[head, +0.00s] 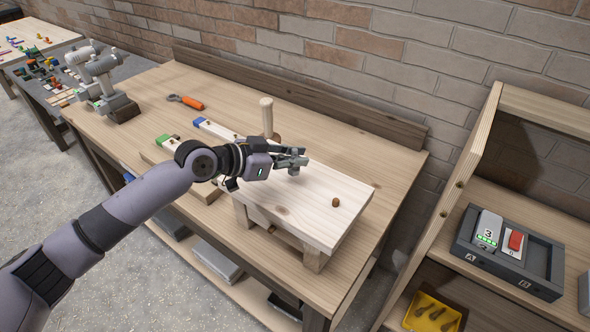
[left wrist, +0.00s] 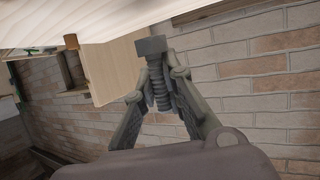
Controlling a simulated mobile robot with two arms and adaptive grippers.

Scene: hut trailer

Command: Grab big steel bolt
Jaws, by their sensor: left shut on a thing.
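The big steel bolt (left wrist: 157,82) is grey, with a square-looking head and a threaded shank. In the left wrist view its shank is between the two fingers of my left gripper (left wrist: 158,88), with the head sticking out past the fingertips. In the head view my left gripper (head: 297,160) is above the pale raised wooden board (head: 318,200), shut on the bolt. The bolt is small there and partly hidden by the fingers. My right gripper is in neither view.
A wooden mallet-like handle (head: 267,118) stands just behind the gripper. A small brown knob (head: 336,202) is on the board's right end. An orange-handled tool (head: 192,103) lies at the back left. Shelves (head: 530,200) with a grey device stand right. A brick wall runs behind.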

